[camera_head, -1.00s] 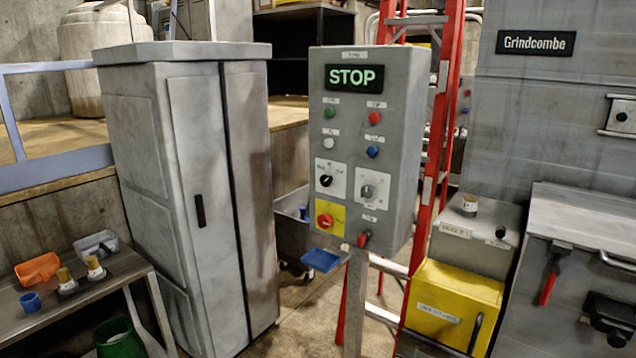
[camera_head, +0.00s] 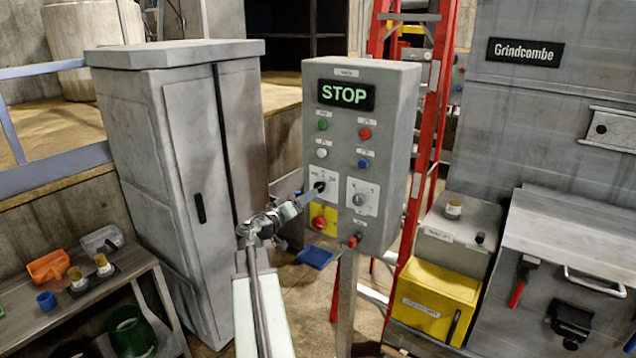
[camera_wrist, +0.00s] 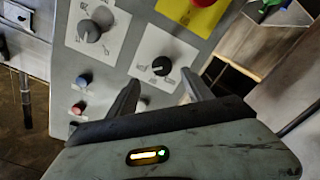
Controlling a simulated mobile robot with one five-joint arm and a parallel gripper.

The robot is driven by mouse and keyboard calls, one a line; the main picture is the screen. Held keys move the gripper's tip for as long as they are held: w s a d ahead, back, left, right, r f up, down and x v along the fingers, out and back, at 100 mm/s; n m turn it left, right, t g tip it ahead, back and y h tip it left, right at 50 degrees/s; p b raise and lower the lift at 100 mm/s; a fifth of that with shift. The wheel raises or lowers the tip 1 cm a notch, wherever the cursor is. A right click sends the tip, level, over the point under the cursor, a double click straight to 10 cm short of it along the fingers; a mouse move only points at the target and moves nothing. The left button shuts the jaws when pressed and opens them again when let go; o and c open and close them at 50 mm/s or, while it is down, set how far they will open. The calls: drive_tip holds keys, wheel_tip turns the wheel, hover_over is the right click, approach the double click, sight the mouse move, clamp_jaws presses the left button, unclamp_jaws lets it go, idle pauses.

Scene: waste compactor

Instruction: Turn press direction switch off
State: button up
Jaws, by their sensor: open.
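The grey control box (camera_head: 391,154) on a post carries two rotary switches; their labels are too small to read, so I cannot tell which is the press direction switch. The black knob (camera_wrist: 161,66) sits on a white plate (camera_wrist: 148,52) at the left in the head view. The grey knob (camera_head: 358,199) is on the plate to its right, and it also shows in the wrist view (camera_wrist: 90,30). My gripper (camera_wrist: 160,78) is open and in front of the black knob, its fingers on either side. I cannot tell whether they touch it. In the head view it partly hides that knob.
A red stop button (camera_head: 319,222) on a yellow plate sits below the black knob. Several coloured buttons are above, and a lit STOP display (camera_head: 346,94) is at the top. A grey cabinet (camera_head: 185,200) stands left; a red ladder (camera_head: 432,110) stands behind.

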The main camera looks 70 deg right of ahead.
sight(319, 189)
drive_tip(key=x, duration=0.7)
drive_tip(key=shift+d+f, duration=0.1)
drive_tip(key=shift+d, duration=0.25)
clamp_jaws()
drive_tip(key=shift+d, duration=0.15)
